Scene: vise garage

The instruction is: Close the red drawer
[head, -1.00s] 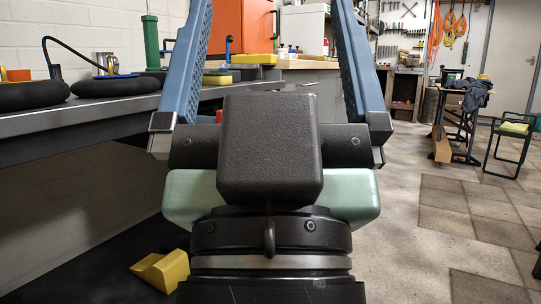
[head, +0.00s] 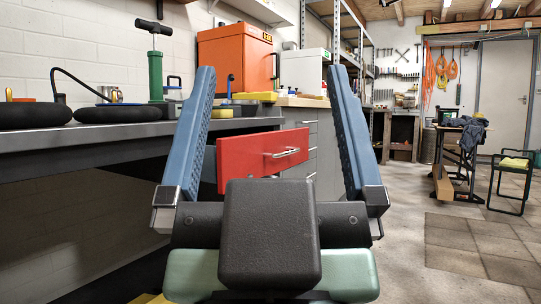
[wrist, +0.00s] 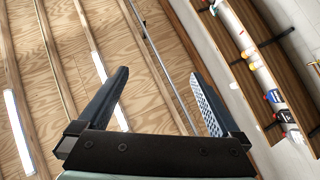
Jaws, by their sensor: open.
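The red drawer (head: 262,157) with a silver bar handle shows in the head view between my gripper's fingers, below the worktop. It stands out from the grey cabinet behind it, so it is at least partly open. My gripper (head: 274,80) is open and empty, with its blue fingers pointing up and wide apart, nearer to the camera than the drawer. I see no contact between them. The wrist view shows the open gripper (wrist: 161,78) against the wooden ceiling, with no drawer in sight. My gripper hides the area below the drawer.
A grey workbench (head: 60,138) with black round pads and a green pump (head: 156,75) runs along the left. An orange cabinet (head: 235,58) stands at the back. A side table (head: 458,150) and chair (head: 513,180) stand at the right; the tiled floor between is open.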

